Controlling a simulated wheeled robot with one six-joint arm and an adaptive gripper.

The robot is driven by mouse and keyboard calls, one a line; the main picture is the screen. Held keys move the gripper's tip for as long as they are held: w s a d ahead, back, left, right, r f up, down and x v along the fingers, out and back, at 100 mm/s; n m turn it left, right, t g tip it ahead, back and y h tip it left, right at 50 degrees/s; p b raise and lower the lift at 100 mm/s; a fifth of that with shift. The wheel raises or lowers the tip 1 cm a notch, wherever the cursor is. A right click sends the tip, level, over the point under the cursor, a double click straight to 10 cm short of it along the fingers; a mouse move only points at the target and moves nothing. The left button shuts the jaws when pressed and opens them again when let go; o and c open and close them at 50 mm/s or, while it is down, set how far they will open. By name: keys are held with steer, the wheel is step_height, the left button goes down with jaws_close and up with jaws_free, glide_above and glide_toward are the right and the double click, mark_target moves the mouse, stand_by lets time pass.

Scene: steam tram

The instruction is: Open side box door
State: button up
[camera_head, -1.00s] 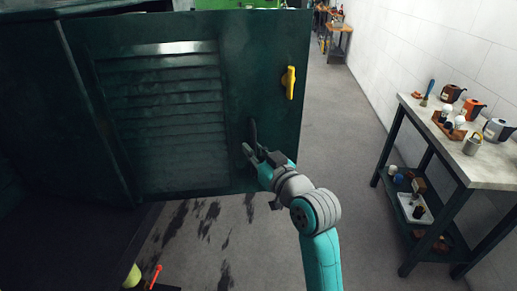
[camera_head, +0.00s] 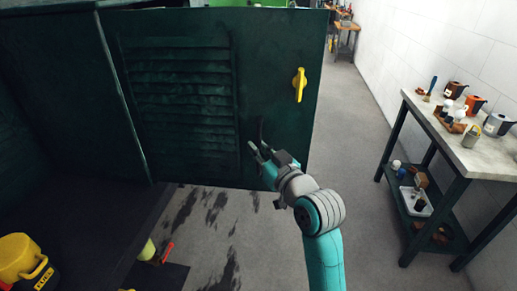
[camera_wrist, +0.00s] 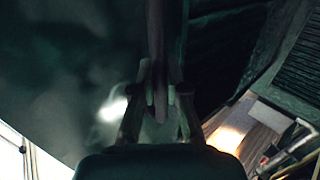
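The side box door (camera_head: 275,60) is a dark green louvred panel that fills the upper left of the head view. It stands at an angle, with dark space to its left. A yellow turn latch (camera_head: 299,85) sits near its right edge. A thin dark curved handle (camera_head: 262,130) is lower down, left of the latch. My gripper (camera_head: 258,149) is at the handle's lower end, with its two fingers apart. In the wrist view the fingers (camera_wrist: 160,92) stand on either side of the handle bar (camera_wrist: 156,35). Firm contact cannot be made out.
A workbench (camera_head: 480,160) with pots and tools stands at the right along a white wall. Grey floor (camera_head: 345,150) is clear between door and bench. A yellow box (camera_head: 22,258) and a red-handled thing (camera_head: 167,252) lie at the lower left.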

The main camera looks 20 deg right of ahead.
steer(key=o, duration=0.4)
steer(key=s+d, duration=0.1)
steer(key=s, duration=0.6)
steer(key=shift+s+d, duration=0.2)
steer(key=shift+d, duration=0.1)
